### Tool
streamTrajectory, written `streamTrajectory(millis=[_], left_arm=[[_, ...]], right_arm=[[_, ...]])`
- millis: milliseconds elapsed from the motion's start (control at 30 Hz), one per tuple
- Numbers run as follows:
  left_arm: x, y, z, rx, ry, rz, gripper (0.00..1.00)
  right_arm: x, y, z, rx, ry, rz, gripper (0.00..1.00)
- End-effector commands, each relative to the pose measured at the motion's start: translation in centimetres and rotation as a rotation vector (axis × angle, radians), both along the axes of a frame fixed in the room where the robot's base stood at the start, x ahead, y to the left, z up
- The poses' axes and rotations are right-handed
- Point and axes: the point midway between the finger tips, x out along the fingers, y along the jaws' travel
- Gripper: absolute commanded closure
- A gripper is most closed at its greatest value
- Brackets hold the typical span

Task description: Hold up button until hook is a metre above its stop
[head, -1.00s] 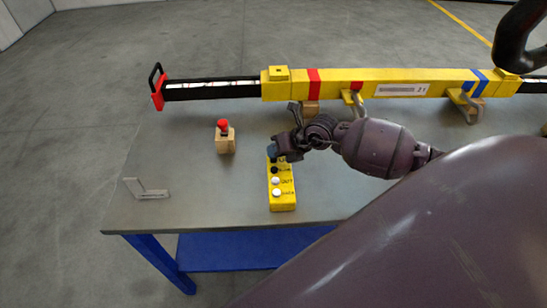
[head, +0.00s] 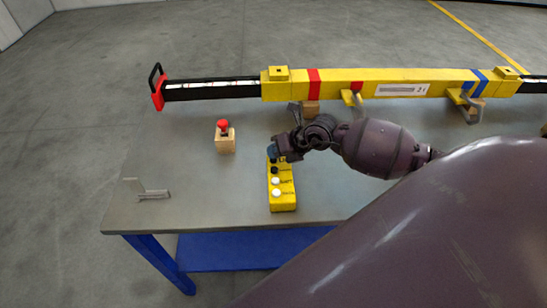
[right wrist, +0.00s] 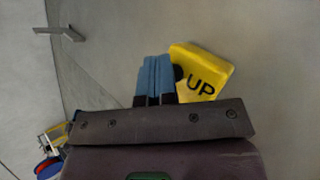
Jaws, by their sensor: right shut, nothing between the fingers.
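The yellow control pendant (head: 282,203) lies on the table, with black and white buttons down its face. In the right wrist view its end marked UP (right wrist: 205,72) shows beside my fingers. My right gripper (head: 272,152) is shut and empty, its blue fingertips over the far end of the pendant; in the right wrist view the shut fingers (right wrist: 155,78) cover the spot beside the word UP. The up button itself is hidden, and I cannot tell whether it is pressed. The yellow beam (head: 350,84) lies along the back of the table, with grey hooks (head: 466,104) under it. My left gripper is not in view.
A wooden block with a red knob (head: 224,138) stands left of the pendant. A grey metal angle piece (head: 150,191) lies near the table's left edge. The beam's black end has a red fitting (head: 157,90) that overhangs the table. The table (head: 190,208) is clear between these.

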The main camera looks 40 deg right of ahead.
Motion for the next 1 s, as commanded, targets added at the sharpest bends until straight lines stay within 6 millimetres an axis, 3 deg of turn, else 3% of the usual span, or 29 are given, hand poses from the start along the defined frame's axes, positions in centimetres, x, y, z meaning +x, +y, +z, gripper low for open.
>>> streamTrajectory(millis=[1000], left_arm=[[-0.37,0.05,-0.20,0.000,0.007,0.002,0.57]], right_arm=[[-0.04,-0.02,-0.07,-0.001,0.001,0.000,1.00]])
